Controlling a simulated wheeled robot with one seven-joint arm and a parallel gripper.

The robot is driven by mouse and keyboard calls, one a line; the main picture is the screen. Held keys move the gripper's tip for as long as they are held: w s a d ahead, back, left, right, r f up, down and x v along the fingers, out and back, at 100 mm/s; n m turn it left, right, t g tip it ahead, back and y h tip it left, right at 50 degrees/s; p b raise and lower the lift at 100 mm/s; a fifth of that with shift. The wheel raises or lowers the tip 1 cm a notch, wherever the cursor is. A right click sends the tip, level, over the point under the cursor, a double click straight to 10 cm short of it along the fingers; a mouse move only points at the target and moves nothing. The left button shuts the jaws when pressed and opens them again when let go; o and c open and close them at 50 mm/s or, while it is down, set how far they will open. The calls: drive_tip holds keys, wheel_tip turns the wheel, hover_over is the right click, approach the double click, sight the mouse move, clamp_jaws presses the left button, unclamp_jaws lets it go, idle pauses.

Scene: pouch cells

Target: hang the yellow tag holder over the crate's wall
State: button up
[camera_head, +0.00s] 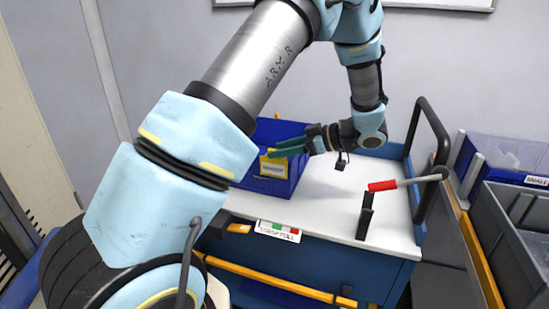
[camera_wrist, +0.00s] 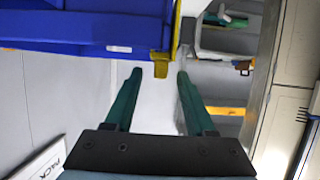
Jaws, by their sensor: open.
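The blue crate (camera_head: 283,187) stands on the white cart top. The yellow tag holder (camera_head: 273,168), with a white label, is on the crate's front wall, its upper edge near the wall's rim. In the wrist view the tag holder (camera_wrist: 177,35) shows edge-on along the blue crate wall (camera_wrist: 85,28), with a short yellow piece on the wall's other side, so it appears to straddle the wall. My gripper (camera_head: 275,149) has green fingers, open and empty, in front of the holder's top. In the wrist view the gripper (camera_wrist: 160,75) shows a clear gap between its fingers.
A black stand (camera_head: 365,215) and a red-ended handle (camera_head: 383,185) are at the cart's right. The white cart top (camera_head: 325,200) is bare between them and the crate. Grey and clear bins (camera_head: 510,225) stand farther right.

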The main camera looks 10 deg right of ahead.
drive_tip(key=shift+x, duration=1.1)
clamp_jaws()
